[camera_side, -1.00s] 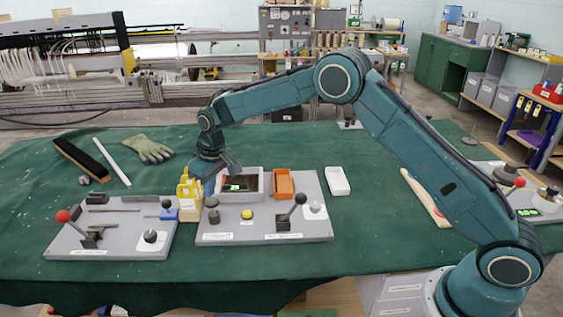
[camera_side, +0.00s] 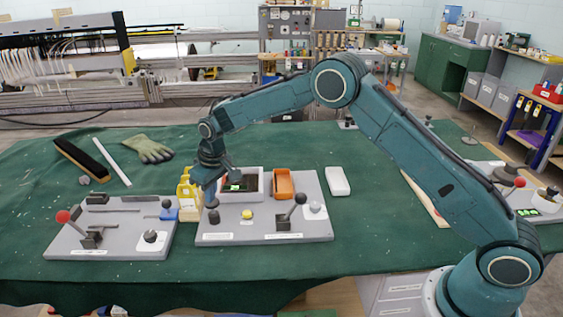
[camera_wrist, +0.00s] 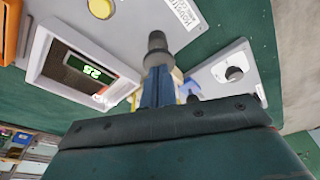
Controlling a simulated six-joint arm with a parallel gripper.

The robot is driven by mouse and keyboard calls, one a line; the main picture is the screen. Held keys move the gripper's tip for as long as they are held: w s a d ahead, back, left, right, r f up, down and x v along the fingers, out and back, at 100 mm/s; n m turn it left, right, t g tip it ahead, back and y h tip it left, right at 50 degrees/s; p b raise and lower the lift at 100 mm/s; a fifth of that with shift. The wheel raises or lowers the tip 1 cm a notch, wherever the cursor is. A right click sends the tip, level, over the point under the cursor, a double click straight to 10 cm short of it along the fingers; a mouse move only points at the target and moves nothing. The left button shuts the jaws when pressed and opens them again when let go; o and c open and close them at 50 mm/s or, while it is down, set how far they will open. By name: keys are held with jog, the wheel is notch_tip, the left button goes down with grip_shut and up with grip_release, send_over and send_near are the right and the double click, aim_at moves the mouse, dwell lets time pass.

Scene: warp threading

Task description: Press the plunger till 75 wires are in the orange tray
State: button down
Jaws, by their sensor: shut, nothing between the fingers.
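My gripper (camera_side: 211,196) is shut and empty, pointing down over the left part of the middle grey board. The plunger with its dark round knob (camera_side: 213,217) stands directly below the fingertips. In the wrist view the fingertips (camera_wrist: 158,78) meet or nearly meet the plunger knob (camera_wrist: 157,42); I cannot tell whether they touch. The orange tray (camera_side: 284,183) sits on the same board, right of a white-framed box with a green display (camera_side: 236,187). The tray's edge shows in the wrist view (camera_wrist: 10,30). The display digits (camera_wrist: 90,70) are inverted and hard to read. Wires are too small to see.
A yellow button (camera_side: 247,214) and a black-knobbed lever (camera_side: 299,199) stand on the middle board. The left board carries a red-knobbed lever (camera_side: 63,217). A yellow stand (camera_side: 187,190) is close left of my gripper. A white tray (camera_side: 337,181) lies to the right.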

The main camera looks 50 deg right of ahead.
jog(key=shift+x, duration=0.9)
jog(key=shift+s, duration=0.2)
jog(key=shift+r, duration=0.15)
jog(key=shift+w+v, duration=0.15)
jog(key=shift+v, duration=0.65)
jog(key=shift+w+v, duration=0.2)
jog(key=shift+v, duration=0.6)
jog(key=shift+f, duration=0.25)
jog(key=shift+f, duration=0.35)
